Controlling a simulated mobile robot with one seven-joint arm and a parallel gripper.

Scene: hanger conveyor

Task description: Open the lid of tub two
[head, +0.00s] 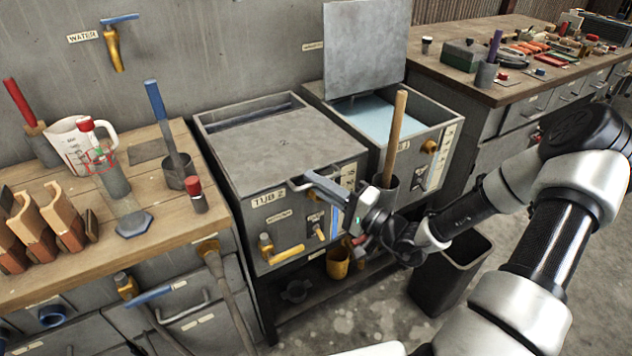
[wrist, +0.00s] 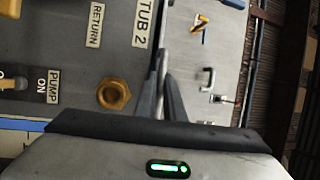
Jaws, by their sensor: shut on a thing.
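Tub two (head: 262,218) is the grey metal tub in the middle of the head view, labelled "TUB 2". The label also shows in the wrist view (wrist: 146,22). Its flat grey lid (head: 283,148) lies down over the tub, with a dark slot along the back edge. My gripper (head: 316,180) is at the lid's front edge, right of the label. In the wrist view its fingers (wrist: 164,90) are shut on a slim pale bar, the lid handle (wrist: 165,45).
Tub one (head: 437,150) stands to the right with its lid (head: 365,45) upright and pale liquid inside. A wooden-handled tool (head: 396,135) stands in a holder close beside my gripper. Yellow valves (head: 266,246) stick out below. A dark bin (head: 452,275) stands on the floor.

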